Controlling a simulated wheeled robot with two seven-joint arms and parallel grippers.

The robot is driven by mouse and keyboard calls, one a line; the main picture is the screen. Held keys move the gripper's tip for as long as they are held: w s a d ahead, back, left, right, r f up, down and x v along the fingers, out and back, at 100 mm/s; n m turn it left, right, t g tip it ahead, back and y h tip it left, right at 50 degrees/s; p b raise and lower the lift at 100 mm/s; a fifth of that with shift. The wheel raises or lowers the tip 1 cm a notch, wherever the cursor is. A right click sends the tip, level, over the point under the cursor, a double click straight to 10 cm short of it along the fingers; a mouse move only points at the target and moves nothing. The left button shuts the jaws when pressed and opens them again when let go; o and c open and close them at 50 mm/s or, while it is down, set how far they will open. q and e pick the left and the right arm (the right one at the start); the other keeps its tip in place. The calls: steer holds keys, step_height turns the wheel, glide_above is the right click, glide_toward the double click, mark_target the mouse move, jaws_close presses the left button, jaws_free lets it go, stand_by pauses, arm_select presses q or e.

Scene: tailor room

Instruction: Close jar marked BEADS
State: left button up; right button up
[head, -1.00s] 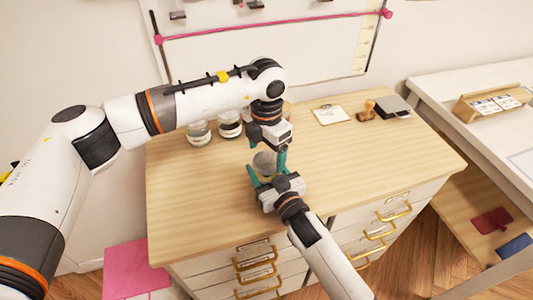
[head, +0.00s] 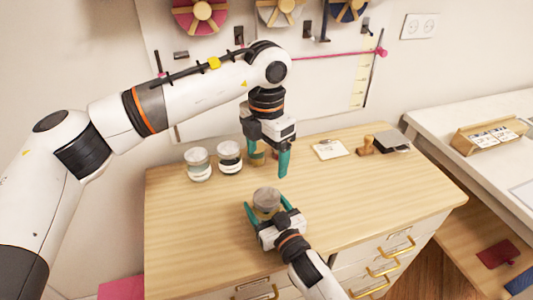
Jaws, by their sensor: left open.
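A jar with a grey top (head: 267,197) stands on the wooden cabinet top, upright between the teal fingers of my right gripper (head: 268,212). The grey top looks like a lid seated on it; no lettering can be read. My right gripper is closed around the jar's sides from the front. My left gripper (head: 270,163) points down, open and empty, above and behind the jar, apart from it.
The front left top is clear.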

steer(key=shift+o, duration=1)
steer(key=b+v, duration=0.1)
steer(key=v, duration=1.1)
